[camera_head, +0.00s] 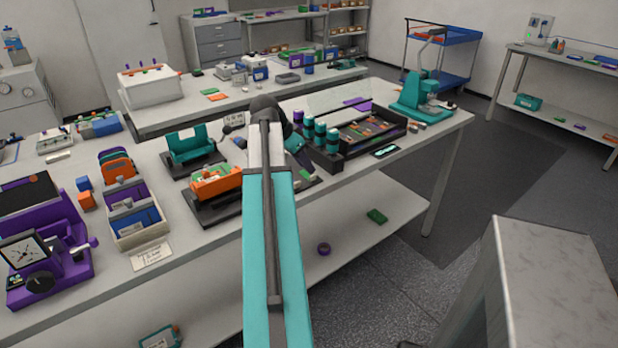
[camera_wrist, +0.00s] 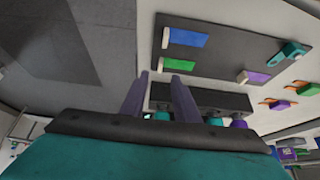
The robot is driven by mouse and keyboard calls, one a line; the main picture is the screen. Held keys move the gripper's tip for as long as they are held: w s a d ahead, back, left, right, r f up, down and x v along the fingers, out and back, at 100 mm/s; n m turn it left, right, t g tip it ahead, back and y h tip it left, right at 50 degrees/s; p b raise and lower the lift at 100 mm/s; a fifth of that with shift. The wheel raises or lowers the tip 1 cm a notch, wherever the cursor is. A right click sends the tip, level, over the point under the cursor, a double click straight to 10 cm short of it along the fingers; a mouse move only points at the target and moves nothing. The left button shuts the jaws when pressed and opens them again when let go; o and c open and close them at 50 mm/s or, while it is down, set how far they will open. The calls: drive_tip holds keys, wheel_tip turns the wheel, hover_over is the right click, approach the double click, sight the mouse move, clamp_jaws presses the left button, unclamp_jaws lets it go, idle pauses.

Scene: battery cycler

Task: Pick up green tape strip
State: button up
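In the wrist view a green strip (camera_wrist: 180,66) lies on a dark flat board, with a small pale block at its left end. My gripper (camera_wrist: 161,82) has two purple fingers, apart with nothing held between them. The fingertips appear just below and left of the green strip in the picture; the height gap is unclear. In the head view my arm hides part of the bench, and the fingers cannot be made out. A small green patch (camera_head: 305,175) shows beside the arm; I cannot tell whether it is the same strip.
The dark board (camera_wrist: 222,52) also bears a blue strip (camera_wrist: 188,38), a purple strip (camera_wrist: 254,78) and a teal clamp-like part (camera_wrist: 291,49). A dark rack (camera_wrist: 212,98) with teal-topped cylinders stands close by the fingers. An orange device (camera_head: 215,183) stands left of my arm.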

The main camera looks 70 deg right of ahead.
sight(307, 173)
drive_tip(key=shift+f, duration=0.15)
drive_tip(key=shift+p+x, duration=0.6)
drive_tip(key=shift+x, duration=1.95)
drive_tip(key=shift+w, duration=0.1)
clamp_jaws()
